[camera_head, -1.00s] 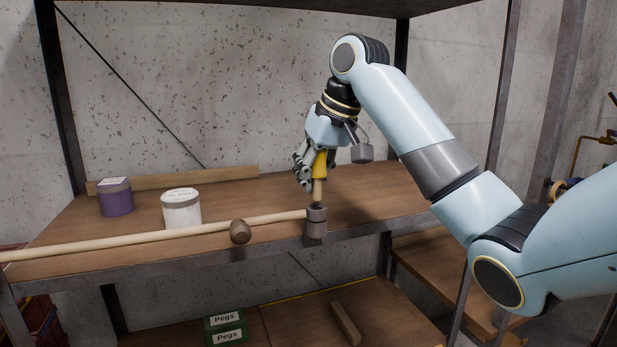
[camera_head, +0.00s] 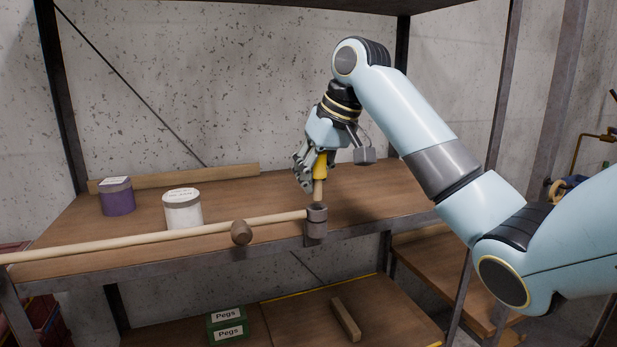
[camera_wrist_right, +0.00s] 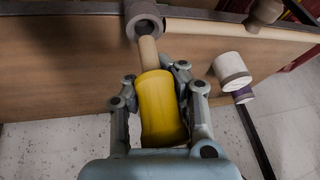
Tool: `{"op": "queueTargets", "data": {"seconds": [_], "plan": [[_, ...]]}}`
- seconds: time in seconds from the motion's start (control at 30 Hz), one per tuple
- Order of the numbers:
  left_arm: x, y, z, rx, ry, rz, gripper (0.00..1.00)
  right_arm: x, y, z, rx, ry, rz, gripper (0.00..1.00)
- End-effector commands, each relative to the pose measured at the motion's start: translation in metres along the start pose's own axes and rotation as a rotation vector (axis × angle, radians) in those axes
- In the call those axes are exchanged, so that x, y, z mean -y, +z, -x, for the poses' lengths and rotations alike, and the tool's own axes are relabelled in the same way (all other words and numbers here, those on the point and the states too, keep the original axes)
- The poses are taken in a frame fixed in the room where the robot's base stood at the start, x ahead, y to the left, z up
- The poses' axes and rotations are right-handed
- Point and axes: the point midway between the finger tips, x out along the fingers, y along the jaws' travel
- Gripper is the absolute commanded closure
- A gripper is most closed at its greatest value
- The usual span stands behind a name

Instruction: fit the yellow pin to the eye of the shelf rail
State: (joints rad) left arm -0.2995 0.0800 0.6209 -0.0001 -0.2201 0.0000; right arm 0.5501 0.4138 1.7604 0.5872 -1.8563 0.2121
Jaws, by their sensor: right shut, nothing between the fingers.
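The yellow pin (camera_head: 320,166) has a yellow grip and a pale wooden shank. It stands near upright, shank down, over the eye (camera_head: 317,212), a grey-brown ring at the right end of the shelf rail (camera_head: 140,238). The shank's tip meets the ring's mouth; I cannot tell whether it is inside. My right gripper (camera_head: 304,174) is at the yellow grip. In the right wrist view its fingers (camera_wrist_right: 157,76) lie along both sides of the pin (camera_wrist_right: 162,110), and the shank points at the eye (camera_wrist_right: 144,20). The fingers are shut without a hold on it. My left gripper is out of view.
A purple tin (camera_head: 117,196) and a white tin (camera_head: 182,209) stand on the shelf (camera_head: 385,190) behind the rail.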

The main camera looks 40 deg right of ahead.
Motion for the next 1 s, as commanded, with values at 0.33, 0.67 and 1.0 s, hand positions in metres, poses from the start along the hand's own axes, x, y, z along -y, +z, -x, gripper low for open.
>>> {"op": "queueTargets", "data": {"seconds": [0.33, 0.67, 1.0], "plan": [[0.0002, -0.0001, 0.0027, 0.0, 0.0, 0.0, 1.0, 0.0008, -0.0001, 0.0, 0.0, -0.002, 0.002, 1.0], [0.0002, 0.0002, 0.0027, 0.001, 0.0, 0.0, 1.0, 0.0011, -0.0001, -0.0001, 0.0, -0.002, 0.002, 1.0], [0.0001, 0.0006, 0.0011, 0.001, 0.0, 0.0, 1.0, 0.0002, 0.0019, -0.0049, 0.0, -0.002, 0.002, 1.0]]}}
